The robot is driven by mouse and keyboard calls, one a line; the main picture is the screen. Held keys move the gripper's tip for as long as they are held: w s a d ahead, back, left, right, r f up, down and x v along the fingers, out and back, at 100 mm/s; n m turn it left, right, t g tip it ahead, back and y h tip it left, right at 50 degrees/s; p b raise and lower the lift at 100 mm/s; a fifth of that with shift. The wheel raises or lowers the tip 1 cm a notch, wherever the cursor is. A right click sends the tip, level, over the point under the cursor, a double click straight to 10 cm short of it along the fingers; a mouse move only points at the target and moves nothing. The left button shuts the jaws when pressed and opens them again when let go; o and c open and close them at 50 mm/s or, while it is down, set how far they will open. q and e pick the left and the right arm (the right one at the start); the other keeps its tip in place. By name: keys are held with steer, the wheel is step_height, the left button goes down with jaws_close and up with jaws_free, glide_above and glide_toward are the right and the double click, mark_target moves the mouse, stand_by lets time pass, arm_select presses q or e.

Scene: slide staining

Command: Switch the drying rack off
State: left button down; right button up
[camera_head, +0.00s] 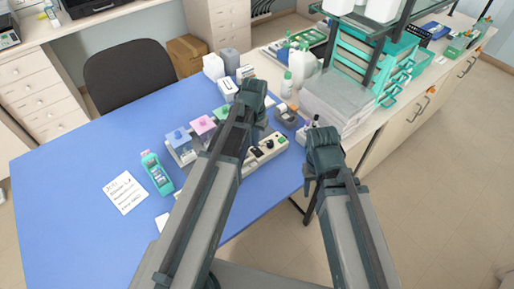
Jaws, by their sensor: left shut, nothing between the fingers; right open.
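A low beige device (264,153), which looks like the drying rack, sits on the blue table near its right edge. Small controls show on its top, with a dark switch or knob and green and red spots too small to read. My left arm passes over its left part and hides it. My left gripper (253,92) is beyond the device, up in the picture, shut and empty. My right gripper (322,140) is to the right of the device, past the table's edge, open and empty.
Staining containers with blue (178,137) and pink (203,125) tops stand left of the device. A teal handheld item (157,173) and a written note (125,193) lie further left. A stack of clear sheets or trays (338,100) is on the right bench.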

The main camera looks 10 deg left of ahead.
mark_target(256, 150)
arm_select(q)
step_height(256, 150, up, 5)
steer(key=p, duration=0.4)
steer(key=shift+r+p, duration=0.15)
steer(key=shift+p, duration=0.15)
steer(key=shift+s+d, duration=0.25)
steer(key=s+d+f+m+y+b, duration=0.1)
steer(key=s+d+f+m+b, duration=0.1)
steer(key=s+d, duration=0.8)
steer(key=s, duration=0.3)
steer(key=shift+s+f+b, duration=0.35)
steer(key=shift+s+b, duration=0.05)
